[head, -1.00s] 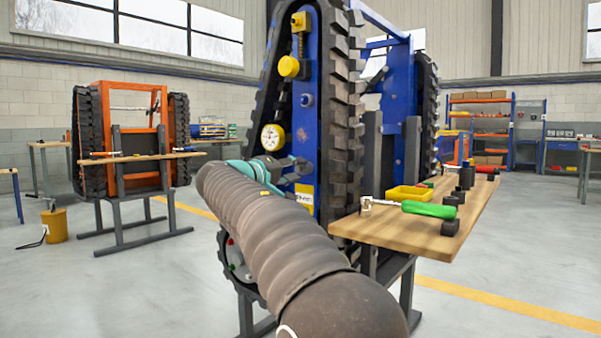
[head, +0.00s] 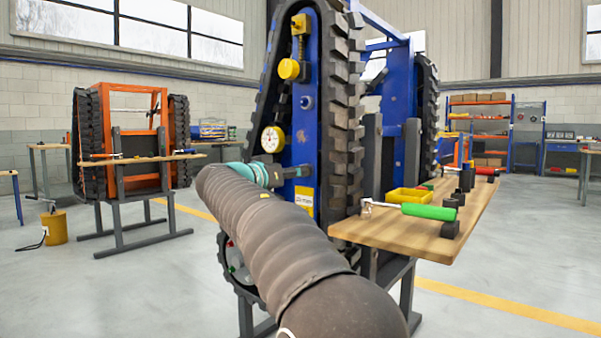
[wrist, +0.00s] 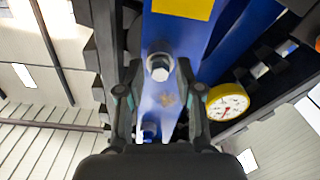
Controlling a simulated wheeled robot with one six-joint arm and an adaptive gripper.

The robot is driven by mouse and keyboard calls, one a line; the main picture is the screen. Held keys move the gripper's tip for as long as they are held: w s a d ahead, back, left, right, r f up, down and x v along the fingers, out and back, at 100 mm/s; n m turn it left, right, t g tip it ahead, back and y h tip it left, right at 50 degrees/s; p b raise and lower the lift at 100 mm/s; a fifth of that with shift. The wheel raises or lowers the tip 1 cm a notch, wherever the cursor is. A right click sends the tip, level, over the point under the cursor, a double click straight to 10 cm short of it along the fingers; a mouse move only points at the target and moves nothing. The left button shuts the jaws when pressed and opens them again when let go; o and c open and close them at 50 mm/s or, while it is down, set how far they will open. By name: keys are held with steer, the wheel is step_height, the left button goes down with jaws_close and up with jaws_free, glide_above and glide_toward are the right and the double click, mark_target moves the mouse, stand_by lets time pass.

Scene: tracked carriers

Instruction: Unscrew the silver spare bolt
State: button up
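A silver hex-headed bolt (wrist: 160,71) with a round washer shows in the wrist view, set in the blue plate (wrist: 166,105) of the tracked carrier. My gripper (wrist: 160,76) is open, one finger on each side of the bolt head, with a visible gap on both sides. In the head view my gripper (head: 291,171) is at the blue side plate (head: 304,130), below the right of the dial gauge; the bolt is hidden there. A second, bluish bolt (wrist: 150,133) shows low between the fingers in the wrist view.
The dial gauge (head: 272,139) sits close to my gripper and also shows in the wrist view (wrist: 227,102). Black track (head: 346,120) runs beside the plate. A wooden shelf (head: 400,235) holds a yellow bin (head: 411,195) and a green-handled tool (head: 428,211).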

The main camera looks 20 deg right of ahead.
steer(key=shift+m, duration=1.1)
jaws_close()
steer(key=shift+n+p, duration=2.7)
steer(key=shift+n, duration=2.2)
steer(key=n+p, duration=0.7)
steer(key=n, duration=0.1)
